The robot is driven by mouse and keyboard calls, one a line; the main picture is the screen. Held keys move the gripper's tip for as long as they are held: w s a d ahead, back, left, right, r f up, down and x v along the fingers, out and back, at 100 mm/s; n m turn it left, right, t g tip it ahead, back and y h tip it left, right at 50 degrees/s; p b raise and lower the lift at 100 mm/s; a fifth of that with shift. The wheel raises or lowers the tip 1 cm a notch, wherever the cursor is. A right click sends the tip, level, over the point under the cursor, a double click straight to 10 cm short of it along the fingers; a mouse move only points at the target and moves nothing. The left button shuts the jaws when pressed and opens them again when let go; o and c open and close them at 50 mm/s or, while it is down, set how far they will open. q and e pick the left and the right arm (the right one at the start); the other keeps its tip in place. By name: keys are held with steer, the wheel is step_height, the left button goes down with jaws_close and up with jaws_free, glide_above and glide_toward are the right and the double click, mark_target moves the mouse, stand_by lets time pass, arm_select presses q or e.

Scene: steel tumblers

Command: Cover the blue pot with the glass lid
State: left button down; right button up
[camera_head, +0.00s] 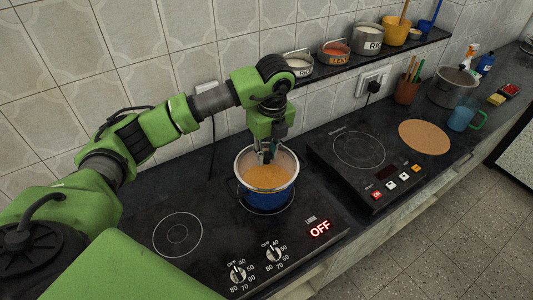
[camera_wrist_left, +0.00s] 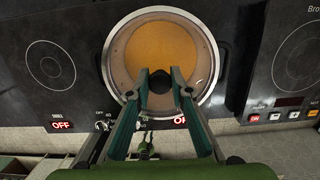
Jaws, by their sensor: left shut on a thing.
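The blue pot (camera_head: 268,201) stands on the rear right ring of the near cooktop, with orange food in it. The glass lid (camera_wrist_left: 203,60) has a pale metal rim and a dark knob (camera_wrist_left: 160,98). The lid lies over the pot's mouth, and the orange food shows through it. Whether its rim rests on the pot or hangs just above it, I cannot tell. My left gripper (camera_head: 266,154) is over the pot's middle, shut on the lid's knob; its fingers also show in the left wrist view (camera_wrist_left: 161,78).
The near cooktop has an empty ring (camera_head: 178,236), knobs (camera_head: 238,274) and a red OFF display (camera_head: 320,229). A second cooktop (camera_head: 360,150) is bare to the right. Beyond it are a round cork mat (camera_head: 425,137) and a blue mug (camera_head: 462,118). A shelf of containers (camera_head: 333,54) lines the wall.

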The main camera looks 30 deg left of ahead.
arm_select(q)
steer(key=shift+f+b, duration=0.65)
steer(key=shift+f, duration=0.1)
stand_by(0.3)
steer(key=c, duration=1.7)
jaws_free()
steer(key=r, duration=0.4)
steer(key=d+r, duration=0.1)
steer(key=r, duration=0.7)
steer(key=shift+s+d, duration=0.15)
steer(key=shift+s, duration=0.25)
